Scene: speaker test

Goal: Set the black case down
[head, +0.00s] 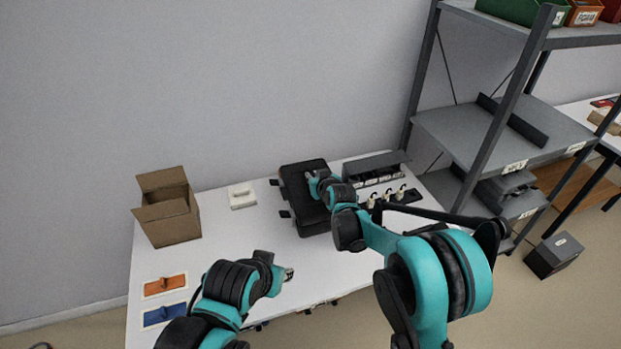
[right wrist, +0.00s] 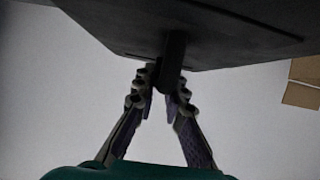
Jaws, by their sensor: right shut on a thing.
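The black case (head: 298,186) is over the back middle of the white table, with small latches along its left side. My right gripper (head: 313,178) is at the case's upper right part. In the right wrist view, its fingers (right wrist: 168,92) are shut on a dark bar that juts from the black case (right wrist: 215,30). I cannot tell whether the case touches the table. My left gripper (head: 288,274) is over the front of the table, apart from the case; its fingers are too small to read.
On the white table (head: 222,252), an open cardboard box (head: 168,222) stands left, with a small white item (head: 242,195) beside it. A grey rack (head: 372,167) is right of the case. Metal shelving (head: 470,130) stands right.

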